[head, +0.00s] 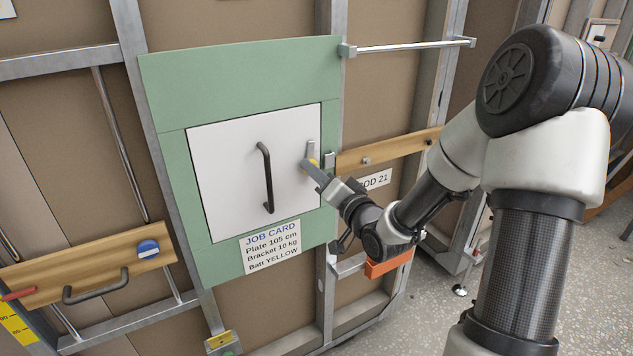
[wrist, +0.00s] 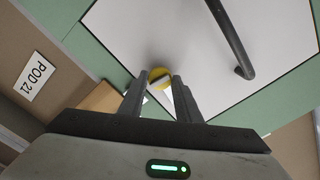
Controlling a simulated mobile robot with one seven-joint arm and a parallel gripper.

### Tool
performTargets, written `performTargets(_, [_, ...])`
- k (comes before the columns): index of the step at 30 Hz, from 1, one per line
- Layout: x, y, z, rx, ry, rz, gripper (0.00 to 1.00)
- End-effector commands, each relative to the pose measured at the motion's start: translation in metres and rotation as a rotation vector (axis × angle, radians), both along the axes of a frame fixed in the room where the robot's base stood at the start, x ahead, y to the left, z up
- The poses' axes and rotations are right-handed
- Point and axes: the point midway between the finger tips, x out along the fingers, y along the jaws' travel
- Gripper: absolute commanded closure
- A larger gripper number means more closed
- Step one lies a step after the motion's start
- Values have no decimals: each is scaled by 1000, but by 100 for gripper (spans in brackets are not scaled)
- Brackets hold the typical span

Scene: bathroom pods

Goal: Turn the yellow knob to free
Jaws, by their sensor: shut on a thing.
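The yellow knob (head: 314,162) is at the right edge of a white hatch door (head: 225,170), mostly hidden by my gripper in the head view. In the wrist view the yellow knob (wrist: 157,73) shows between the fingertips, with a pale piece on it. My gripper (head: 312,166) reaches the knob from the right; in the wrist view its two fingers (wrist: 160,80) stand either side of the knob, shut on it. The hatch door lies flat in its green panel (head: 240,75). The knob's markings cannot be read.
A black bar handle (head: 265,178) stands out from the hatch, left of my gripper. A job card (head: 271,246) is below it. A metal rail (head: 415,46) is at upper right. A wooden board (head: 385,152) with a POD 21 label (head: 376,180) is just right of the hatch.

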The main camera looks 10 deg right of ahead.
Motion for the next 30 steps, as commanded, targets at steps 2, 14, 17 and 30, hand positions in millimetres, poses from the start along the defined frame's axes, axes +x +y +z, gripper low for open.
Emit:
performTargets(2, [0, 0, -2, -44, -16, 0, 92])
performTargets(14, [0, 0, 0, -162, -53, 0, 92])
performTargets(17, [0, 0, 0, -167, -54, 0, 92])
performTargets(30, [0, 0, 0, -169, -55, 0, 54])
